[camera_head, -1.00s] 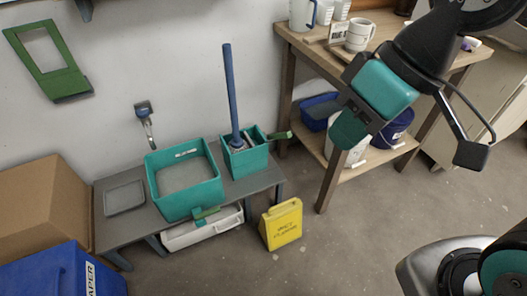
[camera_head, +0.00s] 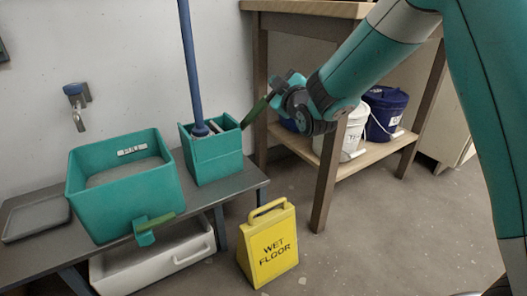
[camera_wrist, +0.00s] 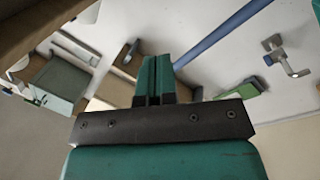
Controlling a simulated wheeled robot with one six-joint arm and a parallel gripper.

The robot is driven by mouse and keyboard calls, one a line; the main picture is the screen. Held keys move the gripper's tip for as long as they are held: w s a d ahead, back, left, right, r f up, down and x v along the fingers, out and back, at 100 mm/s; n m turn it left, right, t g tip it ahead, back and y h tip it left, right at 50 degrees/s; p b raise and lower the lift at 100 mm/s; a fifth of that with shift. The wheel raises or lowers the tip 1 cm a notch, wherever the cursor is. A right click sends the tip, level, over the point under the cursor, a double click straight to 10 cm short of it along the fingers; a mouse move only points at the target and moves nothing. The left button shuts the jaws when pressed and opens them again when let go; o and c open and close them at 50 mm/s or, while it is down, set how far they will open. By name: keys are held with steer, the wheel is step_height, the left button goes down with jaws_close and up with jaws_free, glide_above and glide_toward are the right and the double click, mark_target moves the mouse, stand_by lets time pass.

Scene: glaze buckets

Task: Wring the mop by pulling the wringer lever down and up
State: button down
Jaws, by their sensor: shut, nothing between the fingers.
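The mop's blue handle (camera_head: 188,60) stands upright in the small teal wringer bucket (camera_head: 215,158) on the grey bench. The mop head is mostly hidden inside. A green lever (camera_head: 256,110) slants up and right from the bucket's right side. My gripper (camera_head: 278,84) is at the lever's upper end; I cannot tell whether it touches it. In the wrist view the teal fingers of my gripper (camera_wrist: 155,78) are together and empty. The mop handle (camera_wrist: 225,35) crosses behind them.
A larger teal basin (camera_head: 125,205) with a green-handled tap stands left on the bench (camera_head: 235,183). A yellow wet-floor sign (camera_head: 268,248) stands in front. A wooden table (camera_head: 335,170) with buckets on its shelf is at right. A wall tap (camera_head: 77,105) is at left.

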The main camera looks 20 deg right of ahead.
step_height(320, 180, down, 14)
steer(key=w+d+n+t+b, duration=0.2)
steer(key=n+t+b, duration=0.2)
steer(key=b, duration=0.6)
steer(key=n+t+y+p, duration=0.2)
steer(key=n+t+y, duration=0.1)
steer(key=n+y, duration=0.25)
glide_toward(261, 110)
steer(key=shift+n, duration=0.45)
steer(key=b+x, duration=0.1)
steer(key=x, duration=0.6)
steer(key=shift+w+a+r+b, duration=0.1)
steer(key=shift+w+a+b, duration=0.05)
steer(key=shift+w+b, duration=0.15)
steer(key=shift+r, duration=0.1)
